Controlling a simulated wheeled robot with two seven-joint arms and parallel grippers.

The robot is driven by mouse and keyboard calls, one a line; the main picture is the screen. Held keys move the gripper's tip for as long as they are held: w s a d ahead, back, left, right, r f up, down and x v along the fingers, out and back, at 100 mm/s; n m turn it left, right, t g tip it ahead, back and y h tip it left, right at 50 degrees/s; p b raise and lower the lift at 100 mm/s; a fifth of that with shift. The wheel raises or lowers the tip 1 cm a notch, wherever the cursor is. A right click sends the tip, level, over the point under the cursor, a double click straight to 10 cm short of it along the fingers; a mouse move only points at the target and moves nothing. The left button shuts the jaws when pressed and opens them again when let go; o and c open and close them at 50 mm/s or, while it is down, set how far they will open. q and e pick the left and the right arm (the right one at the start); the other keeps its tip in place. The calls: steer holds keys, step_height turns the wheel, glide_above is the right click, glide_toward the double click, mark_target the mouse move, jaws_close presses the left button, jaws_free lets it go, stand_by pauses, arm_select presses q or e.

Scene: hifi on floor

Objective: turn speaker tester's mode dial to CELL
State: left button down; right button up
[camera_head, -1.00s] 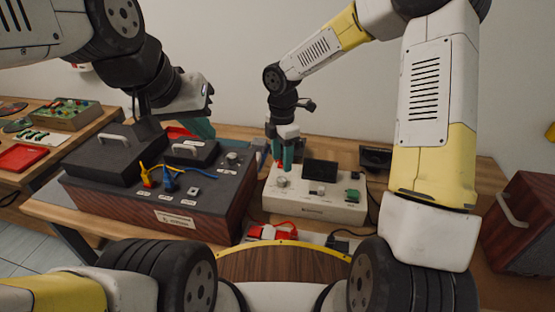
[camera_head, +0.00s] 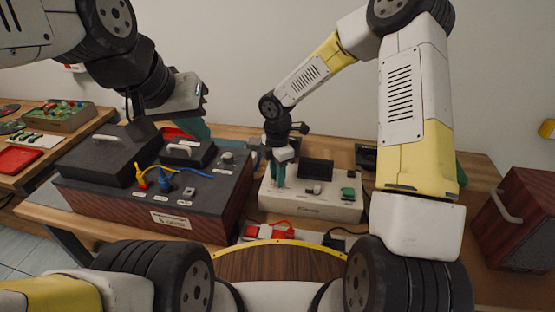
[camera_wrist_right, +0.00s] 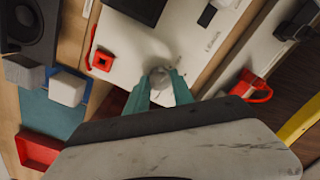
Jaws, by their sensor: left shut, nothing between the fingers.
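The speaker tester (camera_head: 310,208) is a white box with a dark screen (camera_head: 316,169) in the middle of the bench. My right gripper (camera_head: 278,182) points down at the left part of its top face. In the right wrist view its teal fingertips (camera_wrist_right: 160,84) stand on either side of a round pale dial (camera_wrist_right: 158,73). I cannot tell whether both fingers press on the dial. The fingers hide the dial in the head view, and its setting is not readable. My left gripper (camera_head: 204,128) is shut and empty above the back of the dark box.
A dark wood-sided box (camera_head: 160,200) with blue and yellow plugs stands left of the tester. A red connector (camera_head: 268,232) lies in front of it. A red-brown speaker cabinet (camera_head: 518,218) is at the far right.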

jaws_close()
steer(key=shift+m, duration=0.4)
steer(key=m, duration=0.3)
steer(key=shift+m, duration=0.3)
steer(key=m, duration=0.3)
steer(key=shift+m, duration=0.3)
steer(key=m, duration=0.4)
steer(key=shift+w+m, duration=0.1)
steer(key=shift+m, duration=0.2)
steer(key=m, duration=0.5)
steer(key=shift+m, duration=0.3)
